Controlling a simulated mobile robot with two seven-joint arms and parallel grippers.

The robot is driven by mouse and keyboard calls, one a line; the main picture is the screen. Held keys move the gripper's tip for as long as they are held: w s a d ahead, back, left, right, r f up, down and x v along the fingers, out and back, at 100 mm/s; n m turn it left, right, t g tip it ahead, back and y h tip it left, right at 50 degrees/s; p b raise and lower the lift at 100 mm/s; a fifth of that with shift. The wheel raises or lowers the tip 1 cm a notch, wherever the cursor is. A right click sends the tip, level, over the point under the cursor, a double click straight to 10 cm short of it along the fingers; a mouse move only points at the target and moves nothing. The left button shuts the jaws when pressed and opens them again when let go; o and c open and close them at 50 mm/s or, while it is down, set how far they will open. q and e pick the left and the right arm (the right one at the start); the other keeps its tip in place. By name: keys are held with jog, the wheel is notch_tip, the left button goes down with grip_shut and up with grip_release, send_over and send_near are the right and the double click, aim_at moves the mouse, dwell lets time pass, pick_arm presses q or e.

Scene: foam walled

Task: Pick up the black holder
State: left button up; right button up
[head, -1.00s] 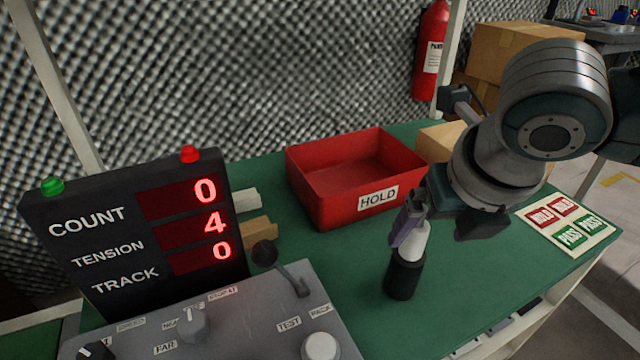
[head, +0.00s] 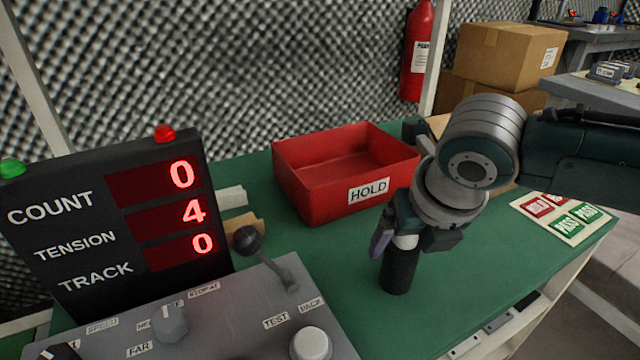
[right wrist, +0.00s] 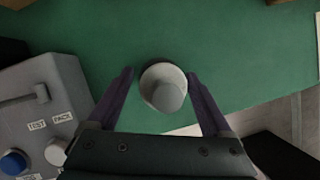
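The black holder (head: 399,272) is a dark upright cylinder standing on the green table (head: 330,290), in front of the red bin. A white rounded piece (head: 405,241) sits in its top; in the right wrist view the white piece (right wrist: 163,87) hides most of the holder beneath. My right gripper (head: 394,240) is around the white piece, above the holder, with its purple fingers apart. In the right wrist view one finger is on each side; a gap shows at the left and the right finger is very close. Contact cannot be told. My left gripper is not in view.
A red HOLD bin (head: 320,205) stands behind the holder. A grey control box (head: 235,320) with knobs and a lever is at the left, before a COUNT display (head: 110,225). A HOLD/PASS card (head: 560,217) lies at the right. Green table is clear around the holder.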

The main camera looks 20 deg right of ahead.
grip_shut()
dwell(0.5)
